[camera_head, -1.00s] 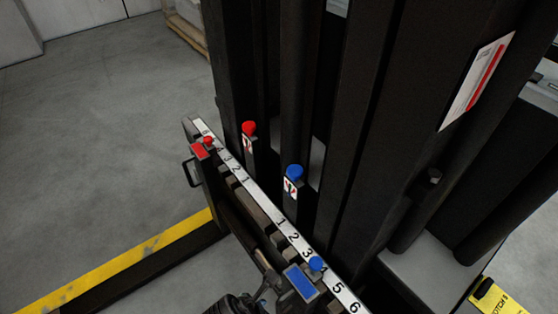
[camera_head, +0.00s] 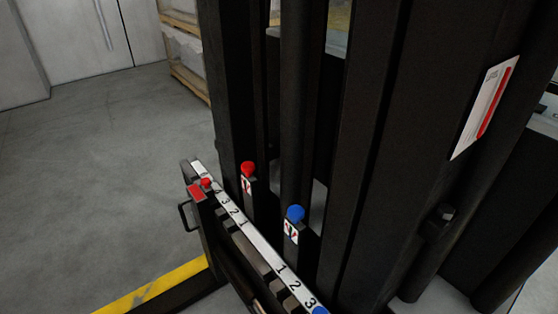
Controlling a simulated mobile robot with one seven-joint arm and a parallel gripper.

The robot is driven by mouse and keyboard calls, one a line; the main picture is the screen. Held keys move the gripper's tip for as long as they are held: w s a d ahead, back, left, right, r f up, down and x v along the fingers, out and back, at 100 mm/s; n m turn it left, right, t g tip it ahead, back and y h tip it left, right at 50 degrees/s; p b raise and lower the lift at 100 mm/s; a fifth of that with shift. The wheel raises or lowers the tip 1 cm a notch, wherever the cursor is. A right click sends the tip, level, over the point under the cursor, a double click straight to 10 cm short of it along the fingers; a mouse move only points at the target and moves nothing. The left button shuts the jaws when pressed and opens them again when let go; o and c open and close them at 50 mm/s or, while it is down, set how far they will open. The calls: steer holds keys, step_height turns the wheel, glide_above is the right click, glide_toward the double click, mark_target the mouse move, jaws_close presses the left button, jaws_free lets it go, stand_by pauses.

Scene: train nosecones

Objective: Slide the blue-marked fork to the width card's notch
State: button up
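The white number scale (camera_head: 262,246) runs along the top of the black fork carriage, its numbers rising both ways from the middle. The blue-marked fork shows only by its blue knob (camera_head: 320,311) at the bottom edge, by the 3 on the right side; its blue plate is out of frame. The red-marked fork, with a red plate (camera_head: 197,192) and red knob (camera_head: 206,182), sits near the scale's left end. The yellow width card is not in view now. My gripper is out of view.
A red-topped lever (camera_head: 248,170) and a blue-topped lever (camera_head: 295,214) stand behind the scale. Dark mast columns (camera_head: 370,140) fill the middle and right. Open grey floor (camera_head: 100,170) with a yellow stripe (camera_head: 155,286) lies left, with wooden shelving (camera_head: 188,80) behind.

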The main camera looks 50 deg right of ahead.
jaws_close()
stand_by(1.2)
